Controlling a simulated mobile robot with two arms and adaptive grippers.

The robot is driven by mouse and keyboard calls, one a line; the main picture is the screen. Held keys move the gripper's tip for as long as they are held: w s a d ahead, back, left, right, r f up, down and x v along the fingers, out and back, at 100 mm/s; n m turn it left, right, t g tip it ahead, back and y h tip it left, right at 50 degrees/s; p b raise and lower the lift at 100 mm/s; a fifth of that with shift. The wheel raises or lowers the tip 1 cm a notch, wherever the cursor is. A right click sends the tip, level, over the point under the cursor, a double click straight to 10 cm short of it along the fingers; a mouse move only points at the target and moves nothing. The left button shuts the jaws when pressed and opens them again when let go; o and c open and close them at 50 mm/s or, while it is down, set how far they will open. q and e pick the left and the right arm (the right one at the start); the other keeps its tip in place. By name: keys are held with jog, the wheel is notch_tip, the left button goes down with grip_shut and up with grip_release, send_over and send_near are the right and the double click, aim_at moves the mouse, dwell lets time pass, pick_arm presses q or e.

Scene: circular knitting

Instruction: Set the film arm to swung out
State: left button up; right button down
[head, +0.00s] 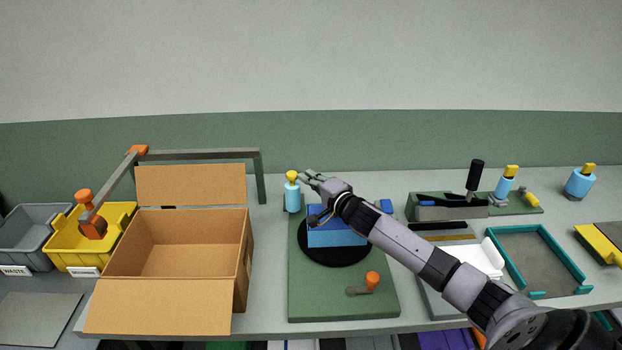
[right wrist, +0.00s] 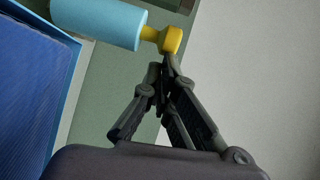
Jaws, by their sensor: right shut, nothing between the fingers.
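A green base (head: 335,302) carries a black turntable (head: 335,257) with a blue box (head: 343,239) on it. At its back left corner a pale blue roll (head: 292,199) stands upright with a yellow knob (head: 292,176) on top. This seems to be the film arm; its link to the base is not clear. My right gripper (head: 304,178) is just right of the knob. In the right wrist view its fingertips (right wrist: 167,62) meet, empty, at or very near the yellow knob (right wrist: 171,40); contact is unclear. The roll (right wrist: 105,22) lies left of the knob there. My left gripper is not in view.
An orange-knobbed lever (head: 372,280) sits at the base's front right. A teal-rimmed tray (head: 573,262) and more pale blue bottles (head: 578,184) stand to the right.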

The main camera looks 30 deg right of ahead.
aim_at(288, 178)
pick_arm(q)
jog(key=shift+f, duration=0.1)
pick_arm(e)
jog(key=shift+a+m+h, duration=0.35)
jog(key=shift+m+h, duration=0.05)
jog(key=shift+h, duration=0.2)
jog(key=shift+w+a+f+m+g+h+b, duration=0.1)
jog(key=shift+w+a+m+g+h+b, duration=0.15)
jog(key=shift+a+m+h+b, duration=0.7)
jog(key=shift+w+a+m+g+h+b, duration=0.2)
jog(key=shift+w+a+m+h, duration=0.3)
jog(key=shift+h, duration=0.85)
jog(key=shift+w+a, duration=0.2)
jog(key=shift+a, duration=0.45)
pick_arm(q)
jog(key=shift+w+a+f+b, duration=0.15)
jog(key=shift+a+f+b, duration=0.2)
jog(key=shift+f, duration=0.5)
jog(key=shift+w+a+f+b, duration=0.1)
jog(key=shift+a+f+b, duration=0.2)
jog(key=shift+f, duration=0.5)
pick_arm(e)
jog(key=shift+w+a, duration=0.95)
jog(key=shift+a, duration=0.1)
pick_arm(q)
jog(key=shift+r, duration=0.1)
